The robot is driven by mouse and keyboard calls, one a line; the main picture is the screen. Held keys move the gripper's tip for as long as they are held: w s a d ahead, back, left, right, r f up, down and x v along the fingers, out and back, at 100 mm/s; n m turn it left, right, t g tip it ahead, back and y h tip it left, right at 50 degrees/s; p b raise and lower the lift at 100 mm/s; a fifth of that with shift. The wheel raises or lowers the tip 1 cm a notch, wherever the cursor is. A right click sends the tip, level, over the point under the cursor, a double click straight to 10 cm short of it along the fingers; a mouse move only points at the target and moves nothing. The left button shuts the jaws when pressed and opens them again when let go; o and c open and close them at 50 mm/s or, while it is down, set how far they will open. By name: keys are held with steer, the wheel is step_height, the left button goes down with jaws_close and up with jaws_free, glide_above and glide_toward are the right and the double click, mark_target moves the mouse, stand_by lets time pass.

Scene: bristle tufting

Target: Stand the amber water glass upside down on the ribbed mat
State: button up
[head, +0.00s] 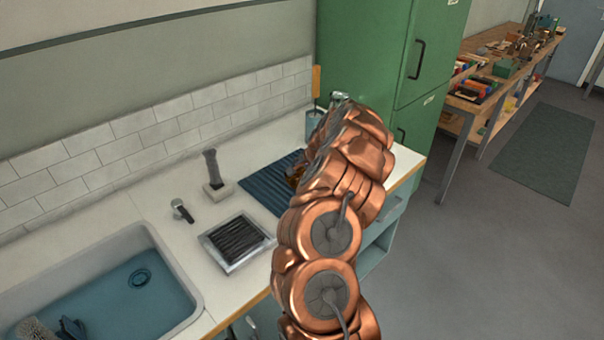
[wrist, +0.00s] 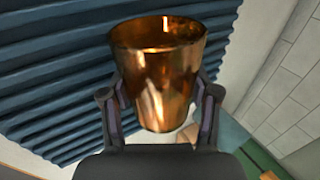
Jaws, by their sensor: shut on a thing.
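The amber water glass (wrist: 155,85) is held between the two fingers of my gripper (wrist: 160,112) in the wrist view. Its wider end, with the rim, points to the top of that picture, away from the palm. In the head view only a small amber part of the glass (head: 295,174) shows beside my arm, which hides my gripper. The blue ribbed mat (head: 262,186) lies on the counter, partly behind my arm. In the wrist view the mat (wrist: 45,75) fills the upper left behind the glass. I cannot tell whether the glass touches it.
A metal tray with a dark ribbed insert (head: 236,243) sits in front of the mat. The sink (head: 110,290) is at lower left. A green cabinet (head: 365,60) stands behind.

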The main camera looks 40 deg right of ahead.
steer(key=shift+f, duration=0.35)
steer(key=o, duration=1.5)
steer(key=v, duration=1.2)
